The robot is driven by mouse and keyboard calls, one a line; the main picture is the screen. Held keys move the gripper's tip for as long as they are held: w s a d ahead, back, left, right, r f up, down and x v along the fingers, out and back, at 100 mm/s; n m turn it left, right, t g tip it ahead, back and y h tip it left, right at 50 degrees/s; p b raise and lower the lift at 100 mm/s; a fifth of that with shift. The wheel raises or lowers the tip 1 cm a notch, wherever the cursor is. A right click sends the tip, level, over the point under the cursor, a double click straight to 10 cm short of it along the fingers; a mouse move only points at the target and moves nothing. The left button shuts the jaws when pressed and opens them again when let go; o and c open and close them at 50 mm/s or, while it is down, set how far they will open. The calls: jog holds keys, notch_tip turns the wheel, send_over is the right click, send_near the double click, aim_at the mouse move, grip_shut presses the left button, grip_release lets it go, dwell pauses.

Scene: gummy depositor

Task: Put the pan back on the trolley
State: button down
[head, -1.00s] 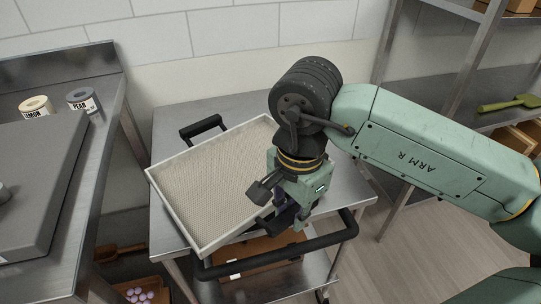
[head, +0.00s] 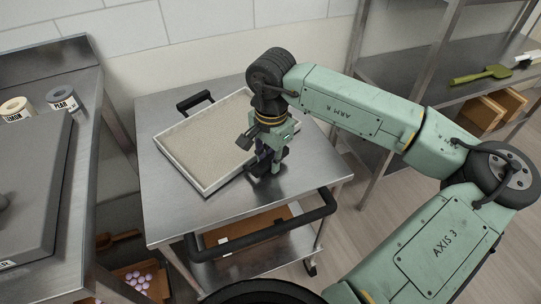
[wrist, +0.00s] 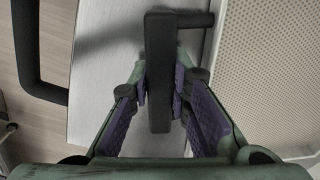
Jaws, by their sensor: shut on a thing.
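The pan (head: 185,150) is a shallow pale tray with a fine dotted base and black handles at its two ends. It lies level, turned at an angle, over the steel top of the trolley (head: 165,215). I cannot tell for sure whether its underside touches the top. My gripper (head: 268,165) points down at the pan's right end. In the wrist view, the fingers (wrist: 162,98) are shut on the black handle (wrist: 160,65), one on each side. The dotted base (wrist: 268,75) is to the right.
The trolley's black push bar (head: 275,232) is at its near side. A steel bench with a grey block (head: 25,185) and lemon and pear tubs (head: 66,102) stands left. A shelf with a green scoop (head: 482,74) is at right. Bare trolley top shows in front.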

jog(key=shift+f+b, duration=0.2)
jog(key=shift+b, duration=0.15)
jog(key=c, duration=1.5)
grip_release()
jog(key=shift+r, duration=0.1)
jog(key=shift+r+p, duration=0.2)
jog(key=shift+p, duration=0.2)
jog(key=shift+r+b, duration=0.3)
jog(key=shift+b, duration=0.05)
jog(key=r+b, duration=0.2)
jog(key=r, duration=0.9)
jog(key=shift+s+r, duration=0.1)
jog(key=shift+s, duration=0.1)
